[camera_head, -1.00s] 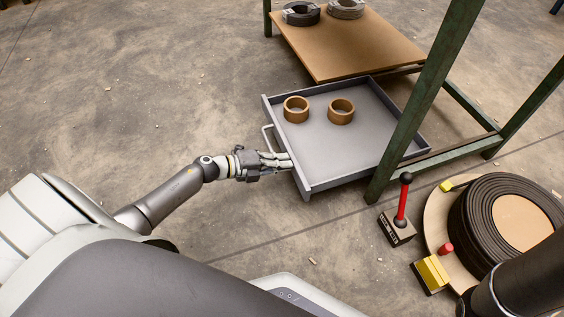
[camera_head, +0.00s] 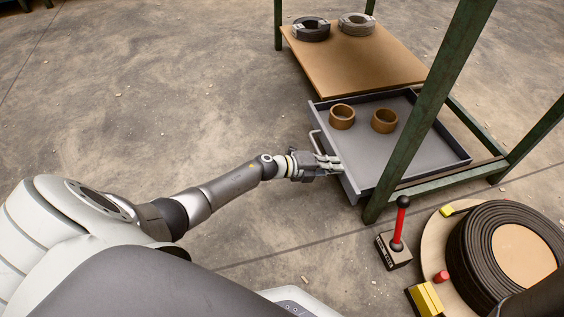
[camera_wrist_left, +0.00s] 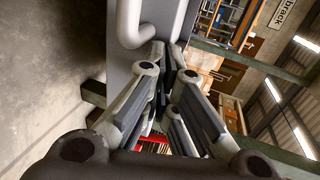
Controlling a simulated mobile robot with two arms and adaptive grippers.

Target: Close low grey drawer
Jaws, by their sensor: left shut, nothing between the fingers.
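The low grey drawer (camera_head: 388,157) is pulled out from under the green-legged bench in the head view. Two brown rings, a left one (camera_head: 342,117) and a right one (camera_head: 384,121), rest inside it. Its pale handle (camera_head: 314,146) is on the left-facing front. My left gripper (camera_head: 338,164) is shut and empty, with its fingertips at the drawer front, near the lower end of the handle. In the left wrist view the handle (camera_wrist_left: 152,28) and grey front show just beyond the fingers (camera_wrist_left: 168,70). Contact with the front cannot be told for certain. My right gripper is not seen.
A brown board (camera_head: 355,62) with two cable coils lies behind the drawer. A green post (camera_head: 425,110) stands at its right. A red-handled lever (camera_head: 398,235), a yellow block (camera_head: 425,298) and a large black coil (camera_head: 480,240) are at lower right. The floor at left is clear.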

